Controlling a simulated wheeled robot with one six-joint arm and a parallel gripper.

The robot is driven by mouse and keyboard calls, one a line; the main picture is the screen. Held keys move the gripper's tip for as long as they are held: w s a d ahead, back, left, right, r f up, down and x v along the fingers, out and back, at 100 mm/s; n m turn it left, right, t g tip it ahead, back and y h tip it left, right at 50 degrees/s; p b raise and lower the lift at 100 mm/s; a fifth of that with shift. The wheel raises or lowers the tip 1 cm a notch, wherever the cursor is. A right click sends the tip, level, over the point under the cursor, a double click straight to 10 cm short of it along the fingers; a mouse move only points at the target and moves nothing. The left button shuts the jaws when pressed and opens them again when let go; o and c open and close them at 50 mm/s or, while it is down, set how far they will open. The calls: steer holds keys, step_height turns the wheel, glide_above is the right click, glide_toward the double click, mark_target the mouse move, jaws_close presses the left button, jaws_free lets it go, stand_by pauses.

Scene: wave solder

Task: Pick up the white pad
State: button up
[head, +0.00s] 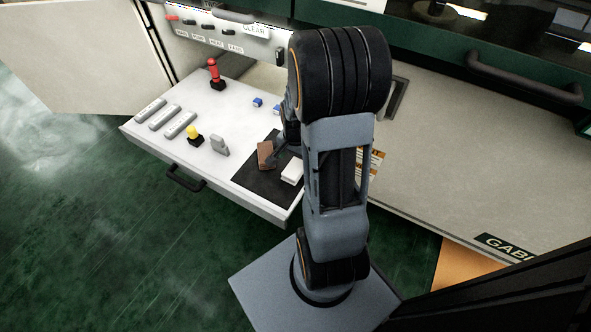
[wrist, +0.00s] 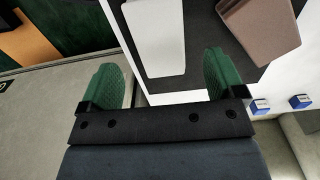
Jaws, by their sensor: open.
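The white pad (head: 292,171) lies on a black mat (head: 252,182) at the right end of the pulled-out white drawer. It also shows in the wrist view (wrist: 156,38), ahead of and between the two green fingertips. A brown pad (head: 265,155) lies beside it on the mat and shows at the upper right of the wrist view (wrist: 258,28). My gripper (wrist: 161,84) is open with nothing between its fingers. In the head view my arm hides part of the mat, and my gripper is mostly hidden too.
On the drawer (head: 150,135) stand a red-handled lever (head: 213,75), a yellow-topped button (head: 193,135), a grey upright piece (head: 219,145), several grey bars (head: 165,117) and small blue blocks (head: 257,103). A cabinet door (head: 85,55) stands open at left. The drawer's middle is fairly clear.

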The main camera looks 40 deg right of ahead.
mark_target(295, 166)
step_height(295, 166, down, 5)
steer(key=b, duration=0.2)
steer(key=shift+b, duration=0.35)
steer(key=shift+c, duration=0.3)
steer(key=c, duration=0.9)
steer(key=shift+r, duration=0.2)
steer(key=shift+c, duration=0.2)
